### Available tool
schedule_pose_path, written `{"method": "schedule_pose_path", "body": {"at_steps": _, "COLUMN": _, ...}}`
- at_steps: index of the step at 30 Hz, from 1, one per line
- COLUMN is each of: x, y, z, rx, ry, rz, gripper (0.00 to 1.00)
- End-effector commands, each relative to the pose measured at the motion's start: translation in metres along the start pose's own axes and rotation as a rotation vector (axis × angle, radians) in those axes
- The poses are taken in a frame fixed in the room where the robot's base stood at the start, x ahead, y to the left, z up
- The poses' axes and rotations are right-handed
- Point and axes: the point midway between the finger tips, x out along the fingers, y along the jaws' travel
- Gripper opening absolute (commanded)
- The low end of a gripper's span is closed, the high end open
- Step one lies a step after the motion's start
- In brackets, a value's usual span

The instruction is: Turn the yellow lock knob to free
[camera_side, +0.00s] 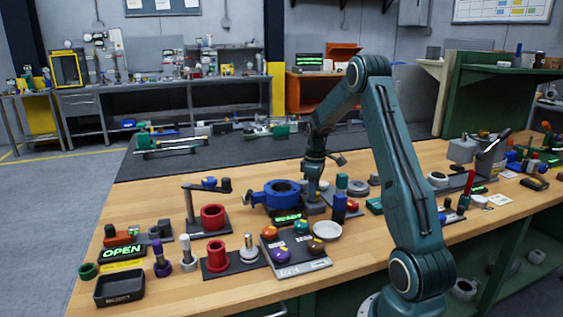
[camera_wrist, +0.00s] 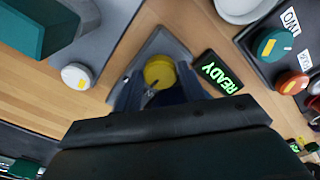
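The yellow lock knob (camera_wrist: 159,72) sits on a grey base plate (camera_wrist: 150,48) in the wrist view. My gripper (camera_wrist: 160,80) is over it, with one dark finger on its left and one on its right. The fingers are spread about the knob's width apart, and I cannot tell whether they press on it. The lower part of the knob is partly covered by the fingers. In the side view my gripper (camera_side: 313,192) points down at the grey base, and the knob itself is hidden there.
A lit READY sign (camera_wrist: 222,72) lies right beside the base. A blue valve body (camera_side: 276,194) stands left of my gripper, and a dark blue cylinder (camera_side: 339,208) stands to its right. A white dish (camera_side: 327,230) and a panel of coloured knobs (camera_side: 297,264) lie nearer the front.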

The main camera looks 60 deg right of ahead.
Motion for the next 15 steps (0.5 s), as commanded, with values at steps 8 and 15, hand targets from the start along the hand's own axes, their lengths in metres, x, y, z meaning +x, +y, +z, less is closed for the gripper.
{"method": "schedule_pose_path", "body": {"at_steps": 8, "x": 0.0002, "y": -0.0001, "z": 0.0001, "rx": 0.002, "ry": -0.001, "rz": 0.000, "gripper": 0.45}}
{"method": "schedule_pose_path", "body": {"at_steps": 15, "x": -0.0064, "y": 0.0001, "z": 0.0000, "rx": 0.003, "ry": -0.001, "rz": 0.000, "gripper": 0.45}}
